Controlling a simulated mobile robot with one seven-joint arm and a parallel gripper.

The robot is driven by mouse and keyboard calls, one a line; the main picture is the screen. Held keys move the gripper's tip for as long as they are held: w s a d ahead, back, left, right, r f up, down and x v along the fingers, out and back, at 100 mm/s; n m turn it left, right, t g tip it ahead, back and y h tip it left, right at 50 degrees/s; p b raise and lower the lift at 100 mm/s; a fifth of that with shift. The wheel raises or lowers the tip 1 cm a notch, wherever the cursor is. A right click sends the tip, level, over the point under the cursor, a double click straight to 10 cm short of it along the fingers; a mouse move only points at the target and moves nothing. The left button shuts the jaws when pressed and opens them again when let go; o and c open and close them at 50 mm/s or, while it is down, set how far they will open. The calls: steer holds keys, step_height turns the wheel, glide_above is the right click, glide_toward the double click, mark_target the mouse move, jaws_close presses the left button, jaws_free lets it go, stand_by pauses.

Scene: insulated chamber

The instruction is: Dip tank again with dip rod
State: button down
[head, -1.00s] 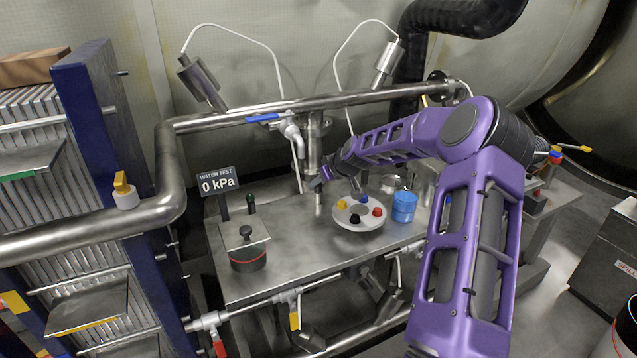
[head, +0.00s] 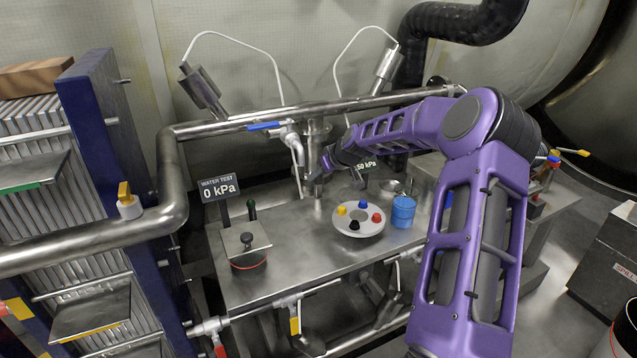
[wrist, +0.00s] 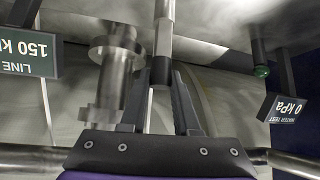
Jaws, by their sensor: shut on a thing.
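The dip rod, a thin grey metal rod (wrist: 164,42), stands between my gripper's two dark fingers in the wrist view. My gripper (wrist: 163,88) is shut on it. In the head view my gripper (head: 317,178) is small, at the far side of the steel bench, in front of a vertical flanged metal cylinder (head: 317,140). That cylinder also shows beside the rod in the wrist view (wrist: 112,70). The rod's far end leaves the top of the wrist view. I cannot tell which vessel is the tank, or whether the rod touches anything.
A round white tray (head: 345,228) with coloured knobs and a blue container (head: 403,211) stand on the bench. A lidded pot (head: 247,255) sits front left, by a "0 kPa" sign (head: 218,187). A thick pipe (head: 290,112) crosses behind.

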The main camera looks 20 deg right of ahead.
step_height(320, 180, up, 5)
steer(key=shift+p, duration=0.55)
steer(key=c, duration=0.7)
jaws_free()
steer(key=shift+o, duration=0.2)
steer(key=shift+f, duration=0.1)
steer(key=p+v, duration=0.1)
steer(key=v, duration=1.6)
steer(key=shift+s, duration=0.15)
